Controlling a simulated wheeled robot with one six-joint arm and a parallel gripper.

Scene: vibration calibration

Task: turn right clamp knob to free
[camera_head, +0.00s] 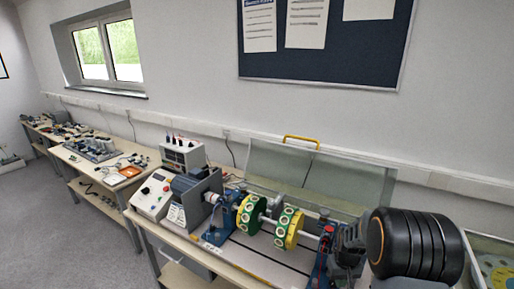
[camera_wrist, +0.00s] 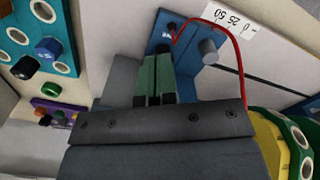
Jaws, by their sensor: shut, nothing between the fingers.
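My gripper (camera_wrist: 155,80) shows in the wrist view with its two green fingers together and nothing between them. The fingertips point at a blue base (camera_wrist: 185,70) that carries a grey cylinder (camera_wrist: 209,50), which stands to the right of the fingers and apart from them. I cannot tell whether this cylinder is the right clamp knob. In the head view a dark knob (camera_head: 324,213) tops the right support of the rotor rig, beside my arm. My fingers are not clear in that view. The turn of the knob cannot be read.
A red wire (camera_wrist: 238,60) arches over the blue base close to the fingers. The yellow disc (camera_wrist: 272,140) lies near the gripper's right side. In the head view the green disc (camera_head: 250,215) and motor (camera_head: 195,195) stand left. A clear guard (camera_head: 320,175) stands behind.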

